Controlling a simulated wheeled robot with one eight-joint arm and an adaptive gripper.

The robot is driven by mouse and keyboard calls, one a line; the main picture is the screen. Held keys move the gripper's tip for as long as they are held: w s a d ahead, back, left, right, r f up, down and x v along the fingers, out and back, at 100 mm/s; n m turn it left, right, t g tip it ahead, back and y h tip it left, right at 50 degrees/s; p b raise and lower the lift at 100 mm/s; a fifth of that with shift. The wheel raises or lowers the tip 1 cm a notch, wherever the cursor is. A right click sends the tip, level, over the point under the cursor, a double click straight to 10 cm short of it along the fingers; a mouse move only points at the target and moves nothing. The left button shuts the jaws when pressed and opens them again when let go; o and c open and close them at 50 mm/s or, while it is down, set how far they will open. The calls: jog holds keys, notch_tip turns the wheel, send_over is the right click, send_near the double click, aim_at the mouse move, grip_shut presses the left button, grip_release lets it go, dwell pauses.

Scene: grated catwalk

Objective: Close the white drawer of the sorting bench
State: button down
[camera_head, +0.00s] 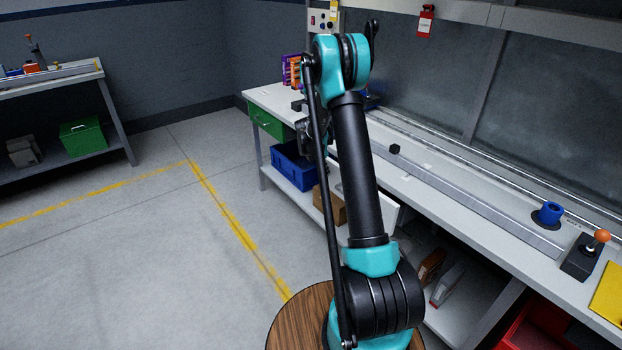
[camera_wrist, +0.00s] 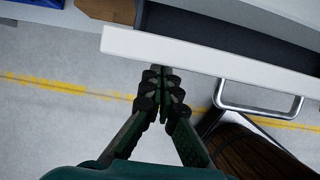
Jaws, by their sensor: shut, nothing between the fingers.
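The white drawer of the sorting bench (camera_head: 452,178) is pulled open. In the head view its white front (camera_head: 388,212) shows partly, beside my arm, which hides the rest. In the wrist view the white front (camera_wrist: 215,52) crosses the upper part, with the dark drawer inside behind it and a metal bar handle (camera_wrist: 258,107) on its outer side. My gripper (camera_wrist: 162,72) is shut and empty, with its fingertips at the drawer front's outer side, left of the handle. I cannot tell whether they touch it. In the head view the fingertips are hidden behind my arm.
A green drawer (camera_head: 267,122) is at the bench's far left end. A blue bin (camera_head: 292,166) and a brown box (camera_head: 329,204) are on the lower shelf. A blue round part (camera_head: 549,214) and an orange-knobbed lever (camera_head: 600,237) are on top. Open floor lies left.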

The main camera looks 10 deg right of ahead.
jog(key=shift+w+d, duration=0.35)
jog(key=shift+d, duration=0.45)
jog(key=shift+w+d, duration=0.4)
jog(key=shift+d, duration=0.4)
jog(key=shift+w+d, duration=0.35)
jog(key=shift+d, duration=0.55)
jog(key=shift+s+a, duration=0.1)
jog(key=shift+a, duration=0.35)
jog(key=s+a+r, duration=0.3)
jog(key=a+r, duration=0.4)
jog(key=r, duration=0.2)
jog(key=s+r+m+y, duration=0.1)
jog(key=s+r+m, duration=0.35)
jog(key=s, duration=0.45)
jog(key=s+a+f+m+t+y, duration=0.1)
jog(key=s+a+m, duration=0.1)
jog(key=s+m, duration=0.7)
jog(key=s+a+f+m+t+y, duration=0.1)
jog(key=s+m, duration=0.8)
jog(key=s, duration=1.4)
jog(key=a+f+y, duration=0.1)
jog(key=a, duration=0.1)
jog(key=shift+s+a, duration=0.25)
jog(key=shift+a, duration=0.1)
